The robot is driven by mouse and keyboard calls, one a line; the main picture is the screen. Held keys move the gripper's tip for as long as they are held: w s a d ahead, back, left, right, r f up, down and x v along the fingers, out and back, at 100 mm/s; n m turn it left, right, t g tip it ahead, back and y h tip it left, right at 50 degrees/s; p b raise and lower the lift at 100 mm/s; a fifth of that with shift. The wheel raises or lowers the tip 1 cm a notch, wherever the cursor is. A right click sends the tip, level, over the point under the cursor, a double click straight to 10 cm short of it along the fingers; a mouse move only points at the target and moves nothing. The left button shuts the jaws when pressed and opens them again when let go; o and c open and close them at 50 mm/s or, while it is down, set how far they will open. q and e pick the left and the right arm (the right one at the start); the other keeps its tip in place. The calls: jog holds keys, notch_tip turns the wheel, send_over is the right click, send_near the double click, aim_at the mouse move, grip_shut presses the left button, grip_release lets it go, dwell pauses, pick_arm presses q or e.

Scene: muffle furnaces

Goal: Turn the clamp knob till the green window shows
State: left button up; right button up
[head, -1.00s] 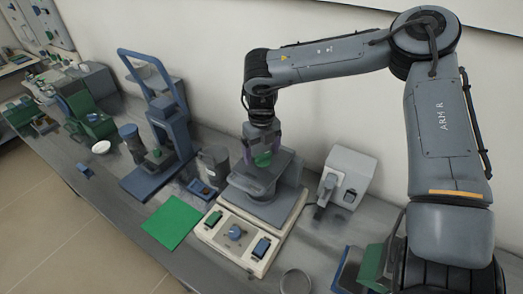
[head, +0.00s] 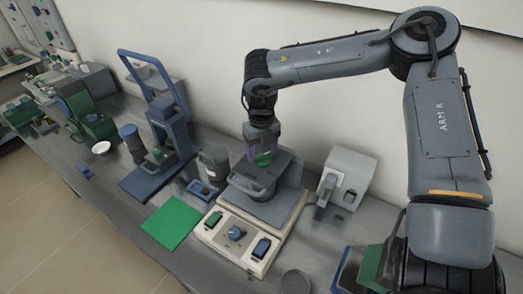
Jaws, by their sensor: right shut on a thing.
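My right gripper (head: 264,157) reaches down from above onto the grey machine (head: 262,203) in the middle of the bench. It is shut on a green knob (head: 263,160) on top of the machine, which I take to be the clamp knob. The fingers hide part of the knob. I cannot make out a green window on the machine. The machine's pale front panel (head: 228,246) carries a blue round knob (head: 236,233), a green switch (head: 213,219) and a blue switch (head: 262,247). My left gripper is not in view.
A blue press-like frame (head: 165,120) stands to the left. A dark cylindrical container (head: 213,160) is close beside the machine. A pale grey box (head: 345,178) stands to the right. A green mat (head: 173,222) lies flat at front left.

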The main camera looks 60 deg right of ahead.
aim_at(264, 154)
jog(key=m, duration=0.5)
jog(key=shift+s+d+m, duration=0.1)
jog(key=shift+m, duration=0.2)
jog(key=m, duration=0.5)
jog(key=shift+s+m, duration=0.15)
jog(key=shift+m, duration=0.25)
jog(key=o, duration=1.1)
jog(key=shift+c, duration=0.2)
jog(key=shift+r, duration=0.15)
notch_tip(264, 154, up, 11)
jog(key=shift+f+p, duration=0.2)
jog(key=shift+p, duration=0.2)
